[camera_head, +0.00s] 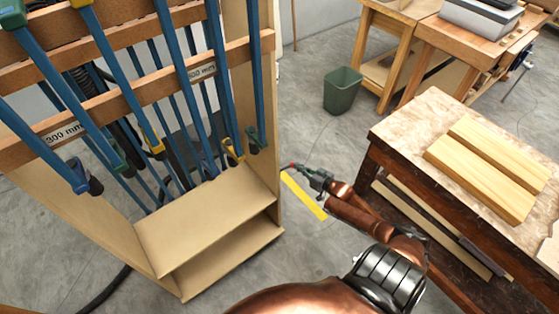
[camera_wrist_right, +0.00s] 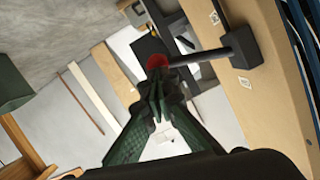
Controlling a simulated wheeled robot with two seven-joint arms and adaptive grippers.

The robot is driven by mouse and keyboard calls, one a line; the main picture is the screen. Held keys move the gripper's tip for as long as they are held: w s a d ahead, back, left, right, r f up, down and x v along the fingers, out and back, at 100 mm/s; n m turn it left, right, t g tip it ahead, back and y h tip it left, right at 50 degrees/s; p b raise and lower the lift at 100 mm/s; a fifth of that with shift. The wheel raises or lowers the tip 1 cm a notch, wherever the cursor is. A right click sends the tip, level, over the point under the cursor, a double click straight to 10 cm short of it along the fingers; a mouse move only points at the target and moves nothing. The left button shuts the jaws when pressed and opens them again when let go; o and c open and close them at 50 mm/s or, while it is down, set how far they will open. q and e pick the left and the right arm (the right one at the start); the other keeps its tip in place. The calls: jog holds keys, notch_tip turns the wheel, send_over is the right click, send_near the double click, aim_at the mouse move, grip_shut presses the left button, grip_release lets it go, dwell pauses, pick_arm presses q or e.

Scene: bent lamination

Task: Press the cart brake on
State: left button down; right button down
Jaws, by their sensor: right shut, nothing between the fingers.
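The clamp cart (camera_head: 205,215) is a plywood rack hung with blue bar clamps, at the left of the head view. Its brake shows in the right wrist view as a dark lever (camera_wrist_right: 200,58) with a red ball knob (camera_wrist_right: 157,61), coming out of a black block (camera_wrist_right: 243,48) on the plywood side. The red knob is a small spot in the head view (camera_head: 292,166). My right gripper (camera_head: 304,171) is shut and empty beside the cart's right side. Its fingertips (camera_wrist_right: 157,76) overlap the knob's lower edge in the wrist view; I cannot tell whether they touch. My left gripper is out of view.
A workbench (camera_head: 395,125) with two pale boards (camera_head: 485,165) stands at the right, close to my right arm. A green bin (camera_head: 343,91) and another wooden bench (camera_head: 470,40) are farther back. A yellow floor strip (camera_head: 304,196) lies near the gripper. Open concrete floor lies behind it.

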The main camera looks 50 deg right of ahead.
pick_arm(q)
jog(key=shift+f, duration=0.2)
pick_arm(e)
jog(key=shift+f, duration=0.4)
jog(key=shift+a, duration=0.1)
